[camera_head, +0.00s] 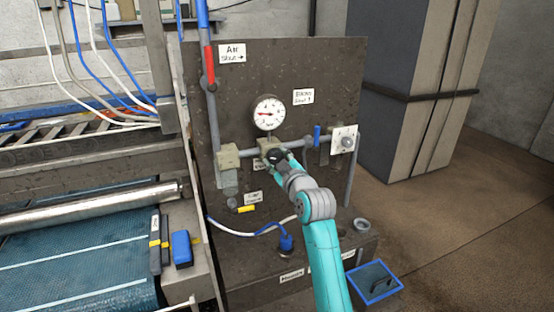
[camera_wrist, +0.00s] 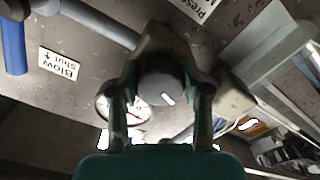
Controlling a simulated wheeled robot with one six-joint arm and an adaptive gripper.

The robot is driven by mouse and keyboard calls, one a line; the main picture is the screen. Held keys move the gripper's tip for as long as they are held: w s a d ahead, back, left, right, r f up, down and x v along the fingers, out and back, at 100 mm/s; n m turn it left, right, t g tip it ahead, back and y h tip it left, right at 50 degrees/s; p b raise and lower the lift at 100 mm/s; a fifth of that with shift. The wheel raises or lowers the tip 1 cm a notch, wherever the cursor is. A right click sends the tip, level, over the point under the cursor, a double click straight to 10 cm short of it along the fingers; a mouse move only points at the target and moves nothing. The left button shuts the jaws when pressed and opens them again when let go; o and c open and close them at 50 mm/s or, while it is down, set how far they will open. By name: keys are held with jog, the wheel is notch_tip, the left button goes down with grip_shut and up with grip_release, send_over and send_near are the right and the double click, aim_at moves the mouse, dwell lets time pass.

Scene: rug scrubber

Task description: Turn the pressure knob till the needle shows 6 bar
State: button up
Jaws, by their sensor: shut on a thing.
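The black round pressure knob (camera_wrist: 158,82) sits on the front of the regulator in the wrist view, with a white mark on its face towards the lower right. My gripper (camera_wrist: 167,86) has one finger on each side of the knob and is shut on it. In the head view the knob (camera_head: 275,156) shows at the tip of my gripper (camera_head: 283,163), partly covered. The round white gauge (camera_head: 269,112) is above it; its red needle points to the left. Its numbers are too small to read. In the wrist view the gauge (camera_wrist: 137,112) is partly hidden behind a finger.
The dark panel (camera_head: 325,65) carries a grey pipe, a red-handled valve (camera_head: 209,65) on the left and a blue lever (camera_head: 317,135) on the right. A blue tray (camera_head: 374,283) lies below right. The scrubber bed (camera_head: 80,250) is at left.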

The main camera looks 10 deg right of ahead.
jog(key=m, duration=0.6)
jog(key=shift+a+f, duration=0.1)
jog(key=m, duration=0.5)
jog(key=shift+a+m, duration=0.1)
jog(key=shift+m, duration=0.2)
jog(key=m, duration=0.5)
jog(key=shift+a, duration=0.1)
jog(key=m, duration=0.5)
jog(key=shift+m, duration=0.4)
jog(key=o, duration=1.1)
jog(key=shift+o, duration=0.2)
jog(key=shift+s, duration=0.1)
